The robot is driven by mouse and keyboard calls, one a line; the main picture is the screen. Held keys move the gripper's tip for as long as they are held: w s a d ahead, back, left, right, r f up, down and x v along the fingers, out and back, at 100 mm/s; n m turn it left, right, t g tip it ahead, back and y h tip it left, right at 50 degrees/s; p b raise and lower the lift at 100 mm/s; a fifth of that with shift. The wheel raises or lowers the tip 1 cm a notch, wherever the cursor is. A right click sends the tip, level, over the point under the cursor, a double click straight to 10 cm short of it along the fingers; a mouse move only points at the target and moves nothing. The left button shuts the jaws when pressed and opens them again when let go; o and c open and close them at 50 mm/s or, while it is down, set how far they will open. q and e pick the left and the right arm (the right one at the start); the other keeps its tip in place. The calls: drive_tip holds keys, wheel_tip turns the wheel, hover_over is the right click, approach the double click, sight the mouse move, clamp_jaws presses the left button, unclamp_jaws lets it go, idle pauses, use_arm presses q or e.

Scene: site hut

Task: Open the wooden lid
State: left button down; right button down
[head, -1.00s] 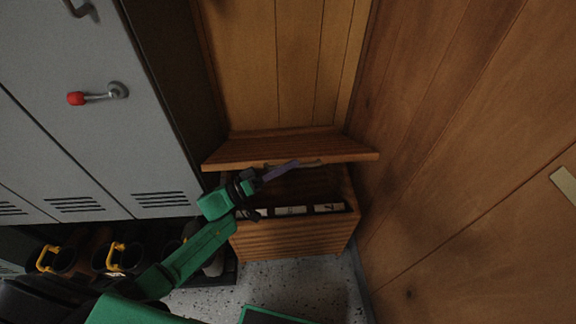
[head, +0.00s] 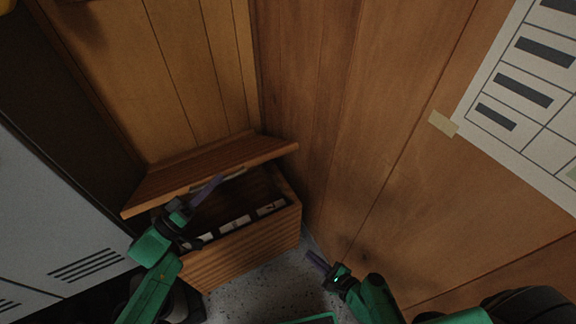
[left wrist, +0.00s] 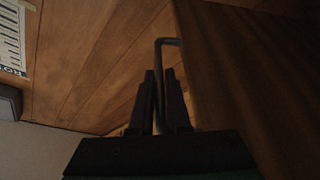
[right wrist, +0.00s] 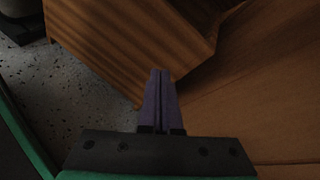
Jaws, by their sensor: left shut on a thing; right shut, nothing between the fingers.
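The wooden lid (head: 190,172) of a wooden chest (head: 245,254) stands partly raised in the head view, with a dark gap under its front edge. A metal handle (head: 232,174) is on the lid's front edge. My left gripper (head: 214,183) is shut on this handle. In the left wrist view the bent handle bar (left wrist: 168,42) stands between the fingers (left wrist: 158,78), beside the dark lid. My right gripper (head: 316,259) is shut and empty, right of the chest near the wall. The right wrist view shows its closed fingers (right wrist: 160,85) in front of the chest's corner (right wrist: 140,40).
White-labelled items (head: 236,222) show inside the chest. A grey locker (head: 60,240) stands close on the left. A wood-panelled wall (head: 370,130) bounds the right, with a chart (head: 535,90) on it. Speckled floor (head: 262,292) is free before the chest.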

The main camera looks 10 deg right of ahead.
drive_tip(key=w+r+m+t, duration=0.4)
drive_tip(key=r, duration=0.5)
drive_tip(key=w+r+m+t, duration=0.3)
drive_tip(key=w+r+m, duration=0.1)
drive_tip(key=r, duration=0.5)
drive_tip(key=r+x, duration=0.3)
drive_tip(key=x, duration=0.9)
drive_tip(key=shift+w+a+r, duration=0.1)
drive_tip(key=shift+a, duration=0.1)
